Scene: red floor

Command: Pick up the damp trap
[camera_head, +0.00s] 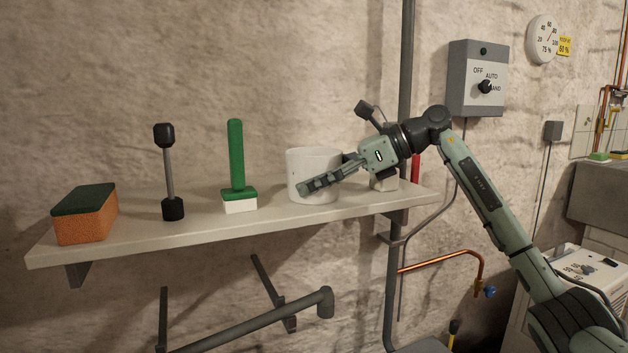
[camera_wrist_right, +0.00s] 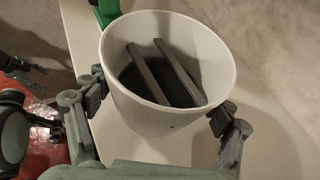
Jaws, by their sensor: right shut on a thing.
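The damp trap appears to be the white round tub (camera_head: 312,163) standing upright at the right part of the shelf. In the right wrist view the tub (camera_wrist_right: 185,40) is open at the top, with two grey bars across its dark inside. My right gripper (camera_head: 318,184) is shut on the tub, with one finger across its front side. In the wrist view its fingers (camera_wrist_right: 156,104) press on opposite sides of the wall, below the rim. The tub's base seems to rest on the shelf; I cannot tell if there is a gap. My left gripper does not show in the head view.
The shelf (camera_head: 150,237) also holds an orange sponge (camera_head: 86,222), a dark-ended grey rod (camera_head: 169,175) and a green-handled brush (camera_head: 237,160). A pale object (camera_head: 385,184) is partly hidden behind my gripper. A vertical pipe (camera_head: 406,60) and a switch box (camera_head: 477,80) are on the wall.

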